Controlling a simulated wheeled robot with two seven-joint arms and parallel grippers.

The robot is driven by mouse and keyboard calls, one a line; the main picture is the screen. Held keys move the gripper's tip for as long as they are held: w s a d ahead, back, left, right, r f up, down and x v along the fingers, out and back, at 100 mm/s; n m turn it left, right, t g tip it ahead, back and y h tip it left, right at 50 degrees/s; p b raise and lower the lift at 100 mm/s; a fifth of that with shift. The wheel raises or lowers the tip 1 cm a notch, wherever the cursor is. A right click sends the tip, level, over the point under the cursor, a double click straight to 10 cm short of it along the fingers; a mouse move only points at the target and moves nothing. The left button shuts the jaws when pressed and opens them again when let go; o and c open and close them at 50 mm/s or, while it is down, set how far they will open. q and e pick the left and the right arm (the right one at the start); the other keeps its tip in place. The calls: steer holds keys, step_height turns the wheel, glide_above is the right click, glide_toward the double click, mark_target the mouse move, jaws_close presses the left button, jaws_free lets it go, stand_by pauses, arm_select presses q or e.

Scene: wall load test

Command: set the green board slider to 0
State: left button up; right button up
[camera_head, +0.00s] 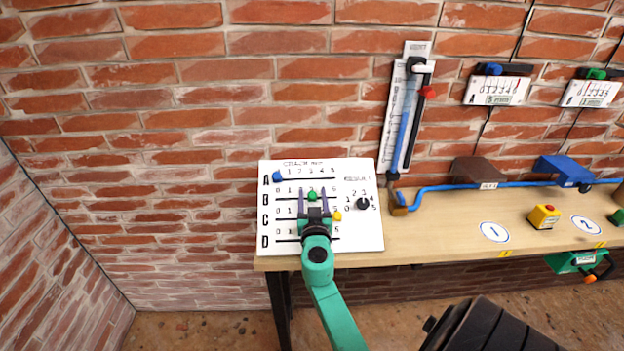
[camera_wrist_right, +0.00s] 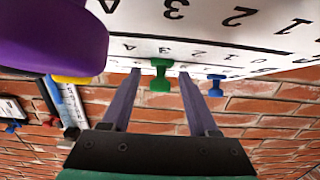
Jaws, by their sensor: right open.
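The white board (camera_head: 270,215) stands on the bench against the brick wall, with slots A to D. The green slider knob (camera_head: 312,195) is on row B, around the 3 mark. In the wrist view the green knob (camera_wrist_right: 160,76) sits between the two fingertips of my right gripper (camera_wrist_right: 159,88), with a gap on each side. My right gripper (camera_head: 312,191) is open in front of the board. The blue knob (camera_head: 277,176) is at the left end of row A. The yellow knob (camera_head: 337,216) is towards the right on row C. My gripper hides part of row D. My left gripper does not show.
A black dial (camera_head: 363,204) is on the board's right side. A large purple knob (camera_wrist_right: 50,40) is close in the wrist view. A yellow button box (camera_head: 543,216) stands further right.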

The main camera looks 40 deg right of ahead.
steer(key=shift+w+d, duration=0.25)
steer(key=shift+w, duration=0.05)
steer(key=shift+s+a+r, duration=0.1)
steer(key=shift+s+a, duration=0.1)
steer(key=shift+c, duration=0.2)
steer(key=shift+s, duration=0.1)
jaws_close()
stand_by(0.8)
